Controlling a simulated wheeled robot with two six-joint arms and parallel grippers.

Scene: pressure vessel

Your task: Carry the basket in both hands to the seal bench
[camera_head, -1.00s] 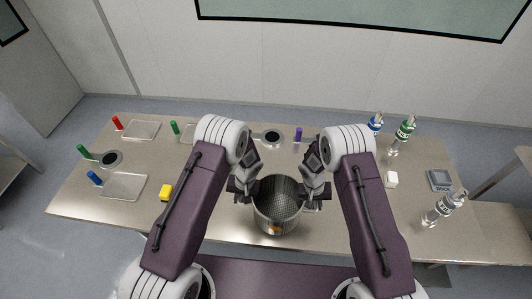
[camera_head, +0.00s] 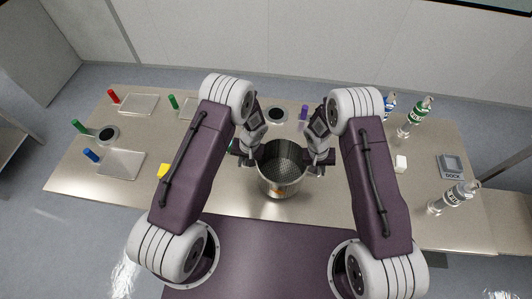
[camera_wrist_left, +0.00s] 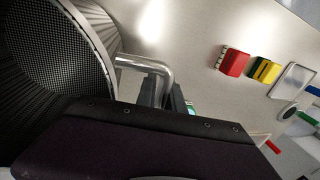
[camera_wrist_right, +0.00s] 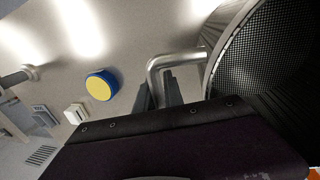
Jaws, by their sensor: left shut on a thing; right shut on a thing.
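The basket (camera_head: 281,180) is a round metal mesh pot with an orange mark on its front. It hangs between my two grippers at the front middle of the steel table. My left gripper (camera_head: 247,158) is shut on the basket's left handle, a bent metal bar (camera_wrist_left: 148,66). My right gripper (camera_head: 318,162) is shut on its right handle (camera_wrist_right: 172,60). The basket looks upright and empty. Its underside is hidden, so I cannot tell how far it is above the table. No label for the seal bench is readable.
The steel table (camera_head: 225,192) holds trays (camera_head: 121,163), coloured cylinders and a yellow block (camera_head: 164,171) at left. At right stand bottles (camera_head: 417,117), a white block (camera_head: 400,164) and a grey dock (camera_head: 451,166). The wrist views show a red block (camera_wrist_left: 234,62) and a blue-yellow disc (camera_wrist_right: 101,86).

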